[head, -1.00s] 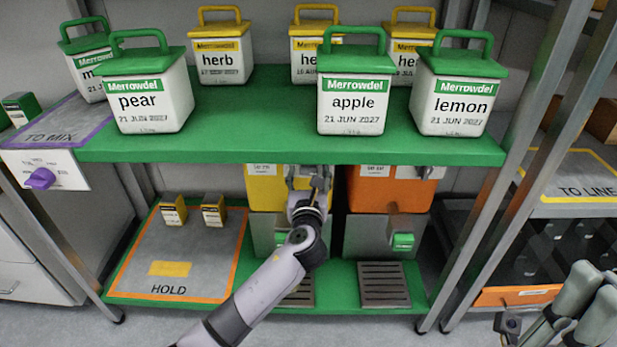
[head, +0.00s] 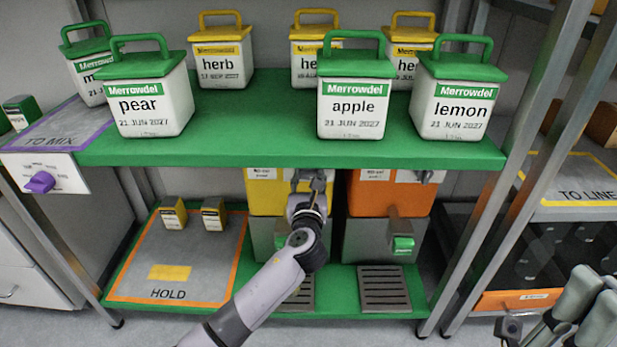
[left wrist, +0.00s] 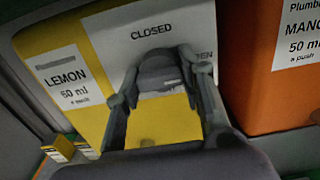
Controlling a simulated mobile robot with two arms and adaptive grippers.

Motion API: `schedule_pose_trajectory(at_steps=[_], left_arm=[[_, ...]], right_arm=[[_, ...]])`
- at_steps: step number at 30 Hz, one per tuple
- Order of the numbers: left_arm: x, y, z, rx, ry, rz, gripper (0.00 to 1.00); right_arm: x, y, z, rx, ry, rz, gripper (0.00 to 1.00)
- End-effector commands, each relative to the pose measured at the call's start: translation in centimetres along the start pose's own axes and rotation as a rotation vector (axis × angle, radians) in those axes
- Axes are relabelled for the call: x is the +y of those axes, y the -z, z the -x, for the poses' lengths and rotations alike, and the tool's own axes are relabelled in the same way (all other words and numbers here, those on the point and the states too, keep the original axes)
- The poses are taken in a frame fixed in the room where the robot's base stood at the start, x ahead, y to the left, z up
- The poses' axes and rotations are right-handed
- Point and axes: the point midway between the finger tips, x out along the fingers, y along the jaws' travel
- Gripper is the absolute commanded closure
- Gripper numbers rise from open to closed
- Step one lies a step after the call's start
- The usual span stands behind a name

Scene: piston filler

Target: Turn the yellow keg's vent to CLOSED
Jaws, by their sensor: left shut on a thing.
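The yellow keg (head: 262,195) stands on the lower green shelf, partly hidden behind my left arm in the head view. In the left wrist view, the yellow keg (left wrist: 60,35) has a LEMON 50 ml label and a pale plate marked CLOSED. A second word ending in "EN" is partly hidden to the right. My left gripper (left wrist: 165,80) is shut on the grey vent knob (left wrist: 158,70), just below the word CLOSED. Which way the knob points I cannot tell. In the head view, my left gripper (head: 312,180) is at the keg's upper front, under the upper shelf.
The orange keg (head: 388,195) stands close to the right. The upper green shelf (head: 270,150) with several lidded tubs is just above my gripper. Two small yellow-topped boxes are on the HOLD mat (head: 160,245) at left. Parts of my right arm show at lower right.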

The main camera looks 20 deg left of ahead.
Motion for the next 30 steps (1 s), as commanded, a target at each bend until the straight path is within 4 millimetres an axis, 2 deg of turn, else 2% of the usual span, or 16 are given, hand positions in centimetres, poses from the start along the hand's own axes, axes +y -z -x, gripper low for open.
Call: schedule_pose_trajectory(at_steps=[8, 14, 30], left_arm=[[0.0, 0.0, 0.0, 0.001, 0.001, 0.014, 0.92], [0.0, -0.1, 0.0, 0.0, 0.001, 0.089, 0.92], [0.0, 0.0, 0.0, 0.0, 0.0, 0.557, 0.92]], right_arm=[[0.0, 0.0, -0.1, 0.0, 0.0, 0.0, 1.0], [0.0, 0.1, -0.5, 0.0, 0.0, 0.0, 1.0], [0.0, 0.3, -1.6, 0.0, 0.0, 0.001, 1.0]])
